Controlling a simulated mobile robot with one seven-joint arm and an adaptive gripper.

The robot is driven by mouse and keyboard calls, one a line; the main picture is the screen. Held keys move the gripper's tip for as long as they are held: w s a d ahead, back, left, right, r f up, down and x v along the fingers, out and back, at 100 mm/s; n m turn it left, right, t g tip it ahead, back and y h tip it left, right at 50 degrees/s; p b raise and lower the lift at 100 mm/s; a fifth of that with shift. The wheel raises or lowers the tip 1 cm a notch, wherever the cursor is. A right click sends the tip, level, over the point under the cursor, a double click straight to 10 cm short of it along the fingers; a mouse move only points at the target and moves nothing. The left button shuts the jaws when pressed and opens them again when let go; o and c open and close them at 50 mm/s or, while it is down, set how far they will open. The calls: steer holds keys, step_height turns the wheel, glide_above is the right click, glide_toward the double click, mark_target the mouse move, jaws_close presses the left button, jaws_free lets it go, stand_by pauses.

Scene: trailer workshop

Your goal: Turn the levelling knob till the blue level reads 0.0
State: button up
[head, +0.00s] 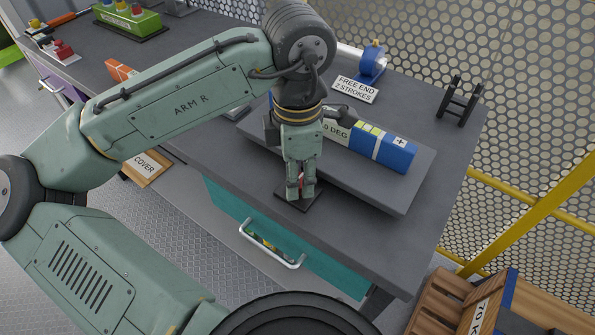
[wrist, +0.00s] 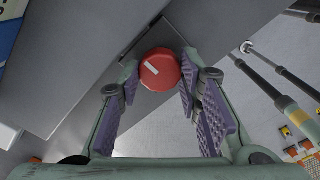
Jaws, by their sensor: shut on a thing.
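The red levelling knob (wrist: 159,70) has a white pointer mark on its face and sits between my fingertips. My gripper (wrist: 160,80) is shut on it. In the head view my gripper (head: 298,190) points down at the front edge of the grey plate, over a small dark base (head: 300,203), and mostly hides the knob. The blue level (head: 398,154) lies on the plate, right of my wrist. Its label ends in ".0 DEG"; my arm hides the rest, so I cannot read the full value. A blue corner (wrist: 8,35) shows in the wrist view.
The grey plate (head: 395,195) rests on the dark bench. Behind it stand a "FREE END 2 STROKES" sign (head: 355,90) and a blue device (head: 371,65). A black rack (head: 460,103) is at the right. A teal drawer (head: 325,265) with a handle is below.

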steer(key=o, duration=1.1)
steer(key=shift+o, duration=0.2)
steer(key=shift+r, duration=4.05)
